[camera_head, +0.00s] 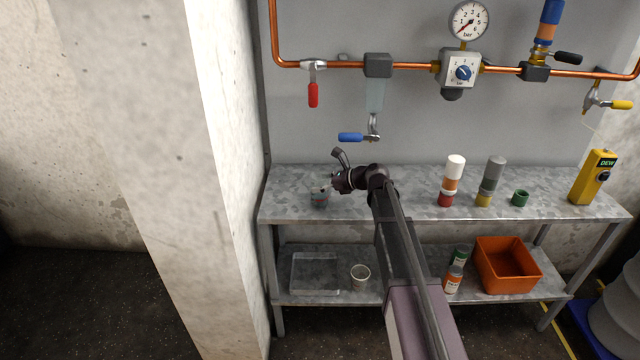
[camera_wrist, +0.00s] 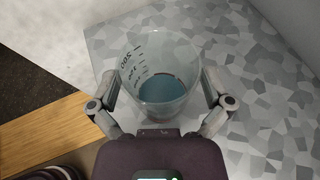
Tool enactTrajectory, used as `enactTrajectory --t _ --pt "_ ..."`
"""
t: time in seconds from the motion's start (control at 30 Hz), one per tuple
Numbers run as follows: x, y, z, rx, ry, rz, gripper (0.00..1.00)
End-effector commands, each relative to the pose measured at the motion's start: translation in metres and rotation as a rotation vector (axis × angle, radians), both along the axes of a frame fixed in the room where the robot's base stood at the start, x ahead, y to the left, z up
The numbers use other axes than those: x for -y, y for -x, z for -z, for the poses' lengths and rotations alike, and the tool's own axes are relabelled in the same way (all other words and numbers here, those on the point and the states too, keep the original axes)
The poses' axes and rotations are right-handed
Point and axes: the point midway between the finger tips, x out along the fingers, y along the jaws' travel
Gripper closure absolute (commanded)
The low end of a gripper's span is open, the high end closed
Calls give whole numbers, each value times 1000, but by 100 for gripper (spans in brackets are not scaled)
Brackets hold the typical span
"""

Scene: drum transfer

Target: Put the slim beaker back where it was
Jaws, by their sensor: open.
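A clear beaker (camera_wrist: 160,70) with dark graduation marks and blue-grey liquid low inside stands on the grey bench top near its left end. It also shows small and partly hidden in the head view (camera_head: 319,195). My gripper (camera_wrist: 160,88) is open, with one finger on the left and one on the right of the beaker. The wrist view does not show clearly whether either finger touches the glass. In the head view my gripper (camera_head: 328,188) reaches in from the right, low over the bench.
The metal bench (camera_head: 415,206) carries a red-orange-white stack (camera_head: 453,180), a yellow-grey stack (camera_head: 490,182), a green cup (camera_head: 520,198) and a yellow device (camera_head: 594,178). A blue-handled tap (camera_head: 352,137) hangs above. The lower shelf holds a clear tray (camera_head: 315,289), white cup (camera_head: 360,277) and orange bin (camera_head: 507,287).

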Motion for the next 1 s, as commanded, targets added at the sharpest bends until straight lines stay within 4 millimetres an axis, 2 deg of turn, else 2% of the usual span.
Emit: enactTrajectory --t 0.37,0.47,1.0 --pt "0 0 -4 0 0 0 0" --pt "7 3 -8 -1 0 1 0" --pt "77 32 -40 0 0 2 0"
